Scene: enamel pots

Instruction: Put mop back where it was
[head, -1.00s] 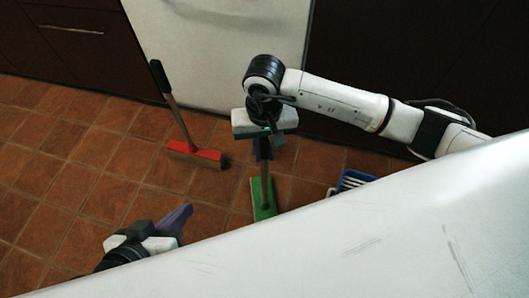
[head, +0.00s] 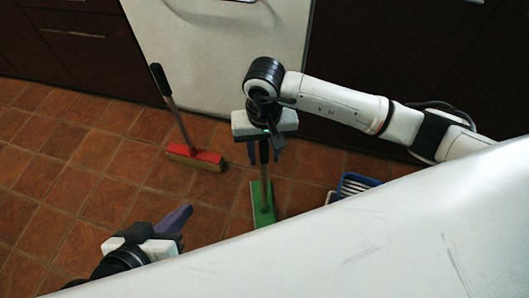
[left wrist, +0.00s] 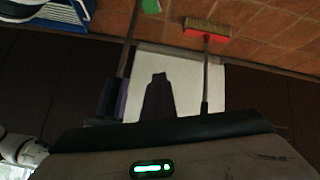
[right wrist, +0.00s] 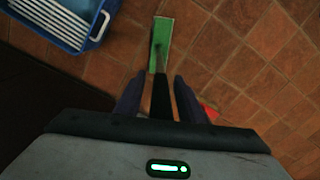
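The mop has a green head (head: 263,204) flat on the tiled floor, and its dark handle rises upright into my right gripper. My right gripper (head: 266,152) is open, with its fingers on either side of the handle. In the right wrist view the handle (right wrist: 161,95) stands between the two spread fingers, with gaps on both sides. The green head (right wrist: 162,42) is below it. The handle top is hidden under the gripper. My left gripper (head: 178,219) is shut and empty, apart from the mop. Its closed fingers (left wrist: 158,92) show in the left wrist view.
A red broom (head: 195,158) stands with its handle leaning toward the white appliance (head: 225,55), left of the mop. A blue bucket (head: 352,183) with a white slatted insert is right of the mop, partly hidden by my white body. Dark cabinets line the back. Floor at left is clear.

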